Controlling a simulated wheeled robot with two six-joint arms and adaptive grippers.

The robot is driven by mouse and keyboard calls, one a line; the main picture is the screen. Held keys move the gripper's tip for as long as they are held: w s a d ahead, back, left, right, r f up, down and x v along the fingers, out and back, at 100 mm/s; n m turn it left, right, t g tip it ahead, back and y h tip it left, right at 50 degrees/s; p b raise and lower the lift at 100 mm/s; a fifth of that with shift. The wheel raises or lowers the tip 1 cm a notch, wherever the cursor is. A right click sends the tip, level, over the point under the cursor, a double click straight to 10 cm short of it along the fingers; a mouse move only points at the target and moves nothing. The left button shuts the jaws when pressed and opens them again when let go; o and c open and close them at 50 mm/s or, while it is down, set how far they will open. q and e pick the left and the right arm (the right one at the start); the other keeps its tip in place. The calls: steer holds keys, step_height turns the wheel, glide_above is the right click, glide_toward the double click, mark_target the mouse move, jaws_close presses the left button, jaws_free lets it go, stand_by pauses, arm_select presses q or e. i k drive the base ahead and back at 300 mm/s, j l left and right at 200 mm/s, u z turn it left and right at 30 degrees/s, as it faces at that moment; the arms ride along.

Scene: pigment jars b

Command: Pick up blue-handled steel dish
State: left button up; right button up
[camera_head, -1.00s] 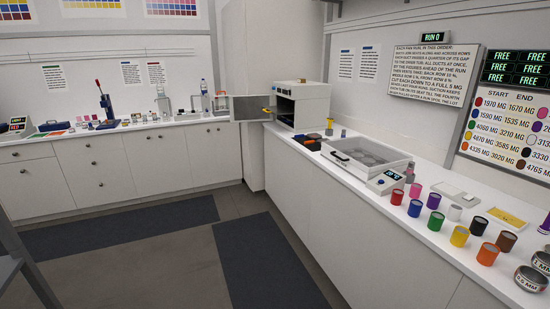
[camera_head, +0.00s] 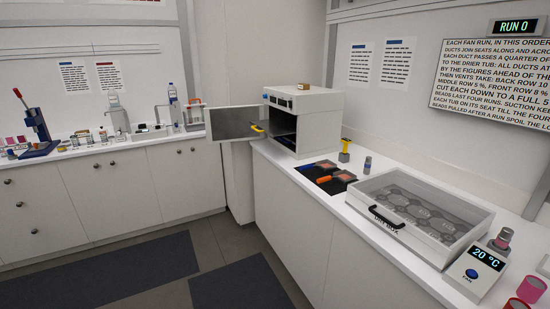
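Two small shallow dishes with reddish contents sit on a dark mat (camera_head: 331,187) on the right-hand counter, just in front of the open oven. The rear dish (camera_head: 326,165) seems to have a short dark blue handle pointing left, but it is small and hard to make out. The front dish (camera_head: 345,175) has an orange handle (camera_head: 324,180) pointing left. Neither of my grippers shows in this view.
The white oven (camera_head: 312,108) has its door (camera_head: 236,122) swung open to the left. A yellow-topped tool (camera_head: 345,148) and a small grey jar (camera_head: 367,164) stand behind the mat. A duct box (camera_head: 457,207) and a temperature unit (camera_head: 474,273) stand to the right. The floor is clear.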

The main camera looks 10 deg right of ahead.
mark_target(325, 166)
steer(key=i+j, duration=0.1)
steer(key=i, duration=1.3)
steer(key=i+l+z, duration=0.15)
steer(key=z, duration=0.3)
steer(key=i+z, duration=0.65)
steer(key=z, duration=0.25)
steer(key=i+z, duration=0.25)
steer(key=z, duration=0.2)
